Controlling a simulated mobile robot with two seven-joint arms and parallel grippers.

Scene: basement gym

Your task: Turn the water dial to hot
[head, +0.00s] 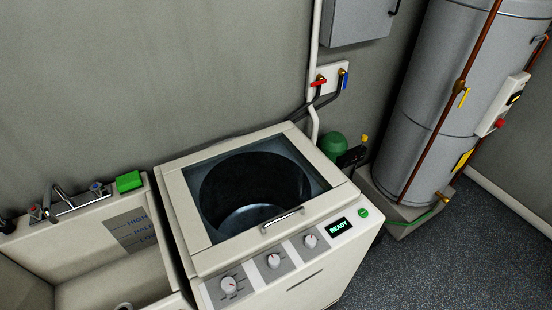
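A white top-loading washer (180,215) stands in the middle of the head view, tilted in the picture. Its front panel carries three round dials: a larger left dial (228,283), a middle dial (273,260) and a right dial (310,240). Their labels are too small to read, so I cannot tell which is the water dial or its setting. A display (340,226) reads READY, with a green button (363,212) beside it. The lid (283,219) is shut, and the dark drum (255,185) shows through its window. Neither gripper is in view.
A utility sink (100,245) with a faucet and a green block (128,182) on its rim stands close at the washer's left. Red and blue valves sit on a wall plate (334,78) behind. A tall grey tank (430,100) stands right. The floor (440,260) at right is clear.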

